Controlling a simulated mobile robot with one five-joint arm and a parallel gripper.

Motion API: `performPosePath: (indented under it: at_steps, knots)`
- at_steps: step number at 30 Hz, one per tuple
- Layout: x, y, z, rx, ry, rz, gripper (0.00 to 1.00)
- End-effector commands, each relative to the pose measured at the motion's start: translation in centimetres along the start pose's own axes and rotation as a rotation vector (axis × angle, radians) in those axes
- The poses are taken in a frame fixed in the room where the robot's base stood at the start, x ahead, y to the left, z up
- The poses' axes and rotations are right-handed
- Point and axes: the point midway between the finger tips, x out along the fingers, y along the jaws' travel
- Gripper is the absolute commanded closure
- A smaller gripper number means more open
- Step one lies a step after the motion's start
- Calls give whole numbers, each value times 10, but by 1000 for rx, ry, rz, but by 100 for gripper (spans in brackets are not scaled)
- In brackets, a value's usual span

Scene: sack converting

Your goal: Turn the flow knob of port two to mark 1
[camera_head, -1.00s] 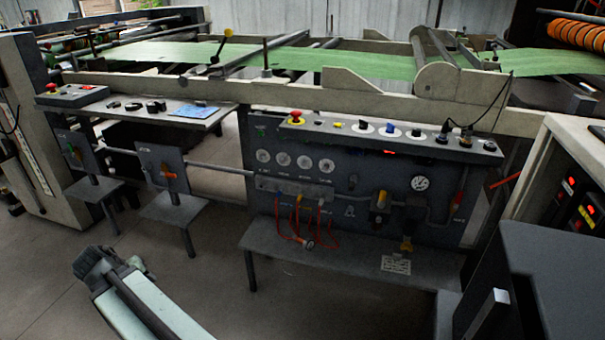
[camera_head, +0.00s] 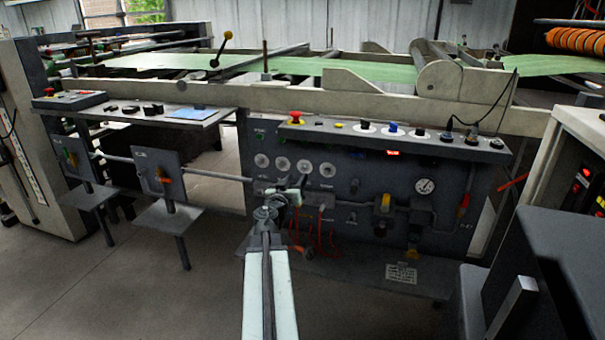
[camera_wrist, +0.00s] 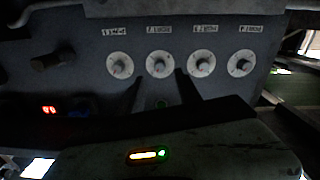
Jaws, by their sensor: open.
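A row of several round white flow dials with grey knobs is on the dark panel (camera_head: 350,210). In the wrist view the row appears upside down, and its labels are too blurred to tell which is port two. The dials there are the far left one (camera_wrist: 119,65), the second (camera_wrist: 160,64), the third (camera_wrist: 202,64) and the far right one (camera_wrist: 241,64). My gripper (camera_wrist: 160,80) is open and empty, its two fingertips just below and to either side of the second knob. Contact cannot be made out. In the head view my gripper (camera_head: 294,190) is at the panel, below the dials.
Red hoses (camera_head: 318,238) hang below the dials, close to my arm. A sloped control box (camera_head: 400,135) with buttons juts out above. A shelf (camera_head: 350,265) sticks out below.

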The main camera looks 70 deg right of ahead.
Motion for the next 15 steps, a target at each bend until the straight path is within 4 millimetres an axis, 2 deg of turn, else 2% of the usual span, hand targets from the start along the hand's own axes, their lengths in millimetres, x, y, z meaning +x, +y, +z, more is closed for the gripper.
performPosePath:
  at_steps: [1,7,10,15]
  knots:
    - [13,0,0,0,-1,2,59]
    - [50,-1,0,0,-1,2,59]
    - [59,0,0,0,-1,2,59]
    - [59,1,0,0,-1,1,59]
